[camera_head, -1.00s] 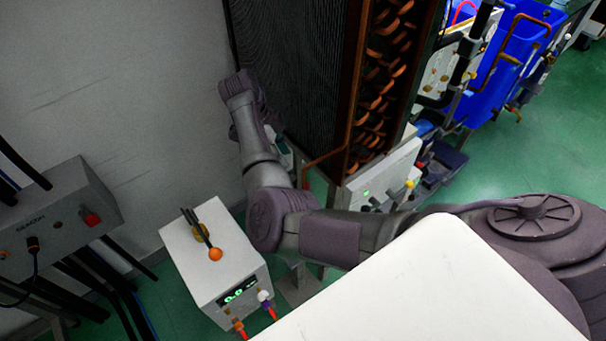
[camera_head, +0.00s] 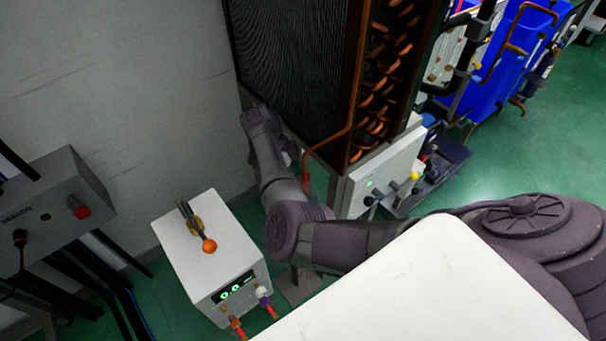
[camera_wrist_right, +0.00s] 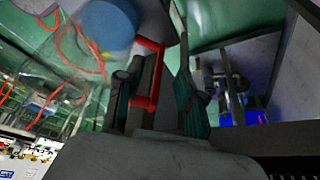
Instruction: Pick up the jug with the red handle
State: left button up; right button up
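The red handle (camera_wrist_right: 150,75) shows in the right wrist view as an upright bar with bent ends. A clear body with a round blue part (camera_wrist_right: 106,27) stands to its left, and I take it for the jug. My right gripper (camera_wrist_right: 155,92) is open, with its dark fingers on either side of the handle. I cannot tell whether either finger touches it. In the head view my right arm reaches down beside the dark finned panel, and its fingers and the jug cannot be made out clearly. My left gripper is not in view.
A tall dark finned panel (camera_head: 293,65) with copper bends (camera_head: 385,80) stands close beside my right wrist. A white box with a green display (camera_head: 205,255) is left of my arm. A grey box (camera_head: 55,205) is at the far left. Green floor is open at the right.

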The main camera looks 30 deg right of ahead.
jog(key=x, duration=0.5)
jog(key=shift+s+d+p, duration=0.1)
jog(key=shift+d+p, duration=0.15)
jog(key=shift+p, duration=0.1)
grip_shut()
